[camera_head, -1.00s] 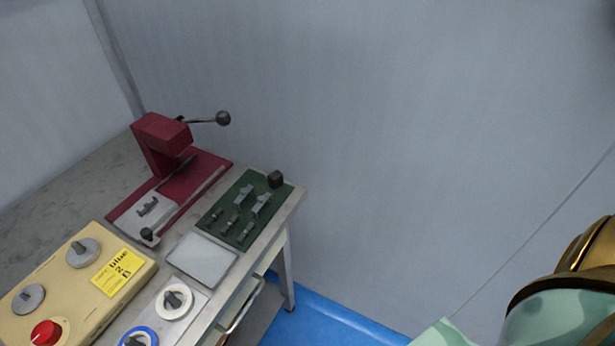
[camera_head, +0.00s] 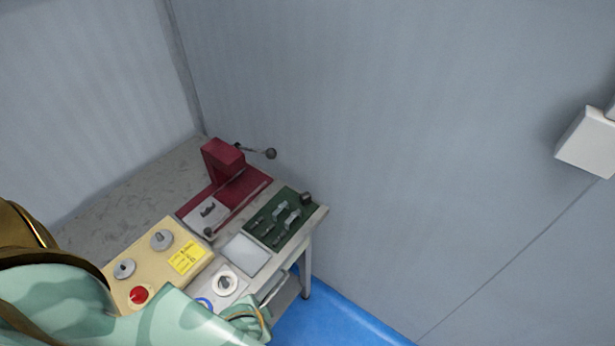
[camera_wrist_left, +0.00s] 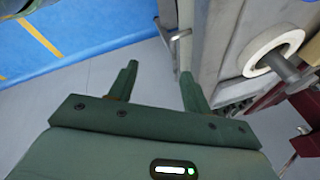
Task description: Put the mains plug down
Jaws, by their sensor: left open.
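I do not see the mains plug in the head view or the left wrist view. My left gripper (camera_wrist_left: 158,80) is open in the left wrist view. My right gripper is in neither view.
A white box (camera_head: 587,143) is at the right wall.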

